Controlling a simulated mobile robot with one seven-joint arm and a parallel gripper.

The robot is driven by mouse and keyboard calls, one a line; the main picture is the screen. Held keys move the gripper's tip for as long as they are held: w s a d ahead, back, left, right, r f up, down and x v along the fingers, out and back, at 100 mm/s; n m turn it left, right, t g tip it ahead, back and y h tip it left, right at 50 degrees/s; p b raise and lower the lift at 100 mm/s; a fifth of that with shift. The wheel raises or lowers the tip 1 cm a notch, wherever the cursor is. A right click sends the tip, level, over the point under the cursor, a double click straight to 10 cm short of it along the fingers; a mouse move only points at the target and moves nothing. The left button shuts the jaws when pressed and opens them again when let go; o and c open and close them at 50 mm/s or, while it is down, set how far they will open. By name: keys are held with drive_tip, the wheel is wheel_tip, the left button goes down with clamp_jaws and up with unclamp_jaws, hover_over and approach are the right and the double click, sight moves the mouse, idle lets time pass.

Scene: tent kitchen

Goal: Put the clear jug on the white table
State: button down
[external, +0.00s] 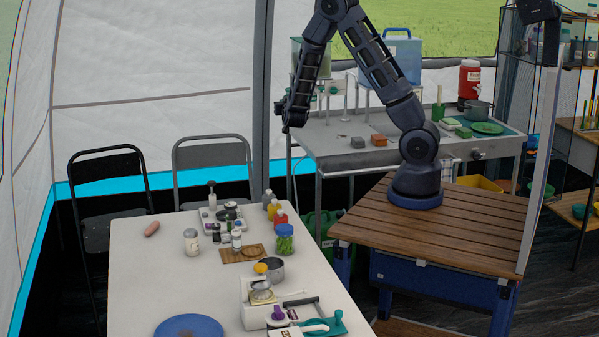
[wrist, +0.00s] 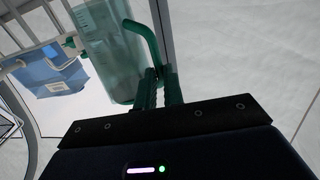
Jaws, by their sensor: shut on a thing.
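My gripper (external: 289,118) hangs at the end of the bent arm, left of the back counter's corner. In the wrist view, its fingers (wrist: 160,88) are shut on the green handle of the clear jug (wrist: 108,50). The jug has a see-through, green-tinted body at upper left, partly cut off by the frame.
The table bears a blue plate (external: 189,327), a green-filled jar (external: 285,240), a white jar (external: 192,242) and a wooden board (external: 236,254). Its left front is mostly bare. Two chairs (external: 107,158) stand behind it. A blue container (external: 403,58) is above the back counter (external: 335,150).

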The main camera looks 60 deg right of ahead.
drive_tip(key=w+a+f+n+t+y, duration=0.25)
drive_tip(key=a+f+n+y, duration=0.25)
drive_tip(key=a+f+y, duration=0.35)
drive_tip(key=w+a+f+n+t+y, duration=0.2)
drive_tip(key=a+f+n+t+y, duration=0.25)
drive_tip(key=a+f, duration=0.6)
drive_tip(key=s+f, duration=0.6)
drive_tip(key=f, duration=0.3)
drive_tip(key=shift+s+d+g+y, duration=0.25)
drive_tip(key=shift+g+y, duration=0.05)
drive_tip(key=shift+g, duration=0.1)
